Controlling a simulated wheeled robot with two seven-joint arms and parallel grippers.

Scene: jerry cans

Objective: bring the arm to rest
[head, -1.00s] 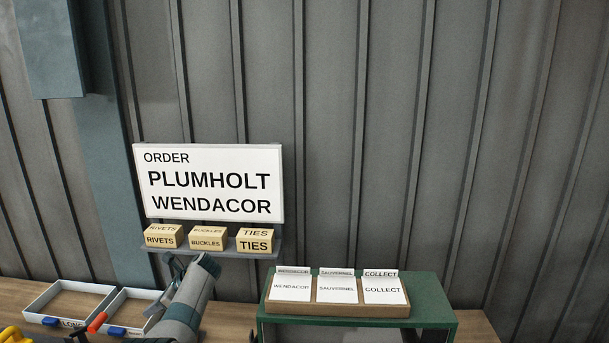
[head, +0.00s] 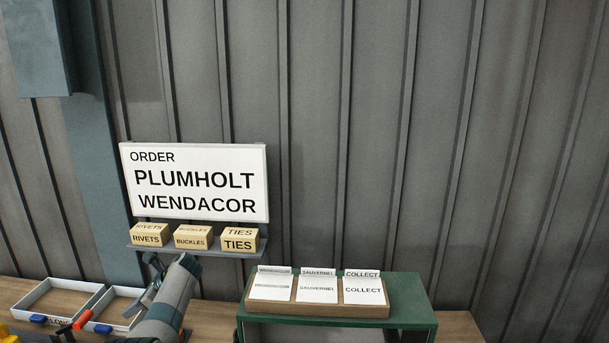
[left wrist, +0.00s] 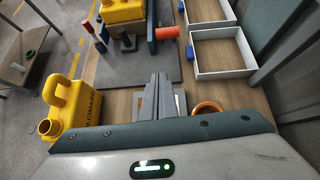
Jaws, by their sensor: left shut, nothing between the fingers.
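My left gripper (head: 150,262) shows at the lower left of the head view, with my grey arm below it. In the left wrist view its fingers (left wrist: 160,92) are together with nothing between them. A yellow jerry can (left wrist: 85,108) with dark lettering stands to the left of the fingers in that view, apart from them. Another yellow jerry can (left wrist: 122,14) is at the top, by a dark fixture. My right gripper is in neither view.
An order board (head: 195,182) reads PLUMHOLT, WENDACOR; labelled boxes (head: 193,238) sit below it. A green stand (head: 410,300) bears a card holder (head: 318,311). White trays (left wrist: 222,52) lie at right in the wrist view, with an orange ring (left wrist: 208,107) nearer.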

